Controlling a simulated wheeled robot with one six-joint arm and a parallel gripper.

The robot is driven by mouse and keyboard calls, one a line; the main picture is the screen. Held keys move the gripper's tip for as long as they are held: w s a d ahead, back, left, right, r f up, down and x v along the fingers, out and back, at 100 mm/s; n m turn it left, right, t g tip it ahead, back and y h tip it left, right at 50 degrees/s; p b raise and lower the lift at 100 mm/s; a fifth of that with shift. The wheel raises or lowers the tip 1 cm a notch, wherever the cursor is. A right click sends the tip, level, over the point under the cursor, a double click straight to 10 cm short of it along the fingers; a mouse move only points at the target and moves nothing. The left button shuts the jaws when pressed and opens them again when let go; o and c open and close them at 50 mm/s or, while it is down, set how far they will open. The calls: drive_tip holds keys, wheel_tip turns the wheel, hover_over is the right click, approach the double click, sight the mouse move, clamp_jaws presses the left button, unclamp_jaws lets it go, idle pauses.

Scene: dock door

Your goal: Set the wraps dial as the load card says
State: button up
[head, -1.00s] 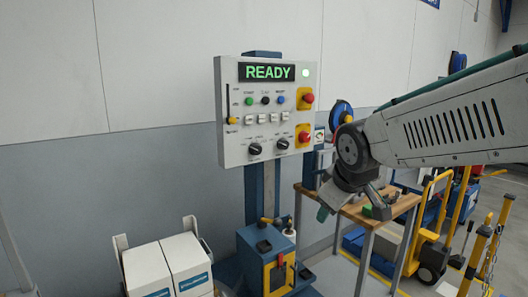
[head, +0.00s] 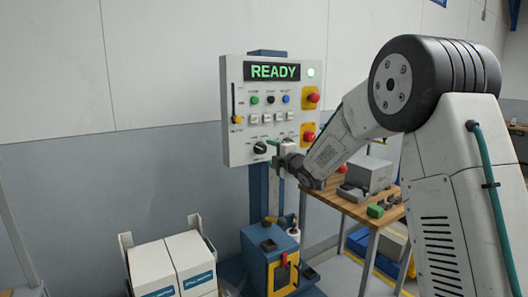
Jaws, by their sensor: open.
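The control panel (head: 235,146) is a pale box on a blue post, with a lit green READY display (head: 275,72). Low on its face sits a black dial (head: 260,148); its lettering is too small to read. My gripper (head: 274,150) is in front of the panel's lower part, just right of this dial, and hides the second dial's place. Whether it touches anything I cannot tell. The finger gap is too small to make out clearly. No load card can be picked out.
Two red buttons on yellow plates (head: 311,98) line the panel's right side, close to my arm. A wooden table (head: 346,206) with a grey box (head: 368,174) stands right. White boxes (head: 182,260) stand lower left. A blue machine (head: 255,240) is below the panel.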

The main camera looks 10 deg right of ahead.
sight(263, 150)
drive_tip(key=x, duration=0.5)
drive_tip(key=shift+w+a, duration=0.1)
drive_tip(key=c, duration=1)
